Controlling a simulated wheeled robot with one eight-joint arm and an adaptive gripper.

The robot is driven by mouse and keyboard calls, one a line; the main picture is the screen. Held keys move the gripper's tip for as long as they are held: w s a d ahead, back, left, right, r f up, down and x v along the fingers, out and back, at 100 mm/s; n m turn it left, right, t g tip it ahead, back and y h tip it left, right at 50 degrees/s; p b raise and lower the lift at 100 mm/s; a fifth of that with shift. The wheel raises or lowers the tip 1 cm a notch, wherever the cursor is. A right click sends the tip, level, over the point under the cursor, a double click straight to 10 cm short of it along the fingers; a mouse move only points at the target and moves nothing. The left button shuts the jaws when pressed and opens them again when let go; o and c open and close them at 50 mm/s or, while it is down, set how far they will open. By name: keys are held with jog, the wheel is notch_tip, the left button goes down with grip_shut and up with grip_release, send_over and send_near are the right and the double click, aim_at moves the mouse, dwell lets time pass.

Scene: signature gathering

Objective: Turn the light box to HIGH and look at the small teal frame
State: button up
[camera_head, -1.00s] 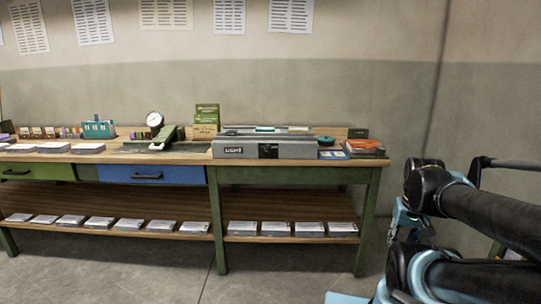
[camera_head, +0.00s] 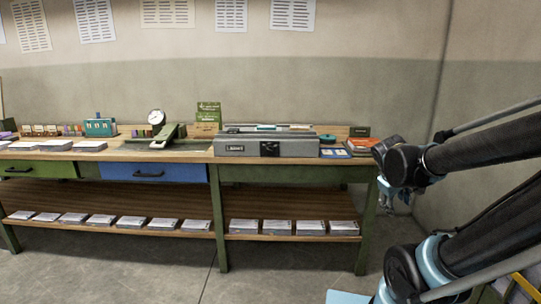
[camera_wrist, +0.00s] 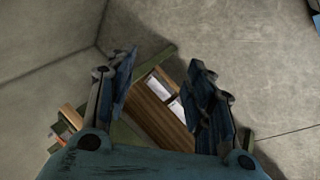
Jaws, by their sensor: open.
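The light box is most likely the grey box (camera_head: 300,148) with a label and a dark control panel (camera_head: 270,149) on its front; it stands on the right part of the workbench. The setting on its panel is too small to read. A teal, frame-like object (camera_head: 100,127) stands at the back left of the bench; I cannot tell if it is the small teal frame. My gripper (camera_wrist: 165,75) is open and empty in the wrist view, above the bench's lower shelf and the floor. It is off to the right of the bench in the head view.
The wooden workbench top (camera_head: 190,156) carries a dial press (camera_head: 160,135), paper stacks (camera_head: 90,146) and an orange-red stack (camera_head: 364,144) near its right end. The lower shelf (camera_head: 190,208) holds several paper stacks. The floor in front (camera_head: 150,270) is clear.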

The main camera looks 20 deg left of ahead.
jog(key=w+a+r+n+t, duration=0.35)
jog(key=w+a+n, duration=0.25)
jog(key=w+a, duration=0.4)
jog(key=n+t+y, duration=0.7)
jog(key=n+t, duration=0.2)
jog(key=n, duration=0.8)
send_near(270, 151)
jog(key=x, duration=0.8)
jog(key=shift+w+a, duration=0.1)
jog(key=shift+w, duration=0.2)
jog(key=shift+c, duration=0.3)
jog(key=c, duration=1)
